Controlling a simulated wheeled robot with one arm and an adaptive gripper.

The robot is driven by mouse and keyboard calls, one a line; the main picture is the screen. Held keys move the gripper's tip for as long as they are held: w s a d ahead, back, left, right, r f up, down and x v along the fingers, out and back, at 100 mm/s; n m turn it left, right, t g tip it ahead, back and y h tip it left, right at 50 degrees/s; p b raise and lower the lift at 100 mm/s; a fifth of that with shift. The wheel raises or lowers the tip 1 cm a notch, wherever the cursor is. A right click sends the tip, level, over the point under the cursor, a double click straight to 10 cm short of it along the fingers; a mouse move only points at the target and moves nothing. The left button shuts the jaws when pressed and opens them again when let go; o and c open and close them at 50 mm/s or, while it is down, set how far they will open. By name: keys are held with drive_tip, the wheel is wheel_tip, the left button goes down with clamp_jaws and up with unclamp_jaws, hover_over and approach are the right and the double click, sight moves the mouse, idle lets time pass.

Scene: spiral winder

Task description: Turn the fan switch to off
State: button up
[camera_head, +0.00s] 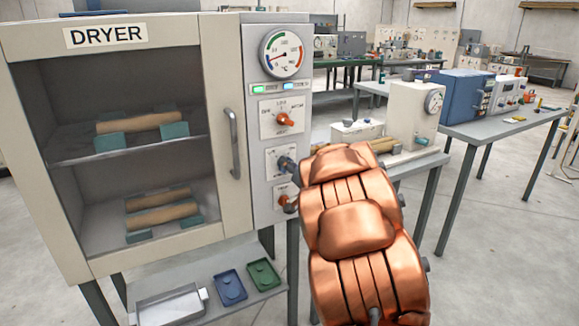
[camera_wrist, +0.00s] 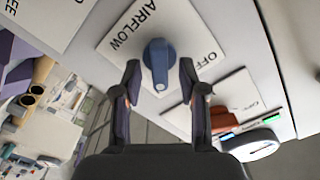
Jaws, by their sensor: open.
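A blue knob (camera_wrist: 158,62) sits on a white plate marked AIRFLOW and OFF in the wrist view. Its long grip runs roughly up and down in that picture, with OFF to its right. The plate is the middle one of three on the dryer's control panel (camera_head: 268,222), and its knob (camera_head: 286,163) shows in the head view. My gripper (camera_wrist: 160,72) is open, with one finger on each side of the knob in the wrist view. I cannot tell whether either finger touches it. My copper-coloured arm hides part of the panel's lower right in the head view.
An orange knob (camera_head: 284,119) is above and another orange knob (camera_head: 281,200) below. A round gauge (camera_head: 285,54) tops the panel. The dryer door handle (camera_head: 233,143) stands out at left. A bench with a white machine (camera_head: 412,112) is behind my arm.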

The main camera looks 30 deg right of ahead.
drive_tip(key=shift+w, duration=0.15)
drive_tip(key=shift+c, duration=0.2)
clamp_jaws()
drive_tip(key=shift+n, duration=0.4)
drive_tip(key=shift+a+f+n+b, duration=0.15)
drive_tip(key=shift+n+b, duration=1.35)
drive_tip(key=shift+n, duration=2.25)
drive_tip(key=shift+a+r+n+b, duration=0.15)
drive_tip(key=shift+n+b, duration=1.35)
drive_tip(key=shift+n, duration=2.25)
drive_tip(key=shift+f, duration=0.1)
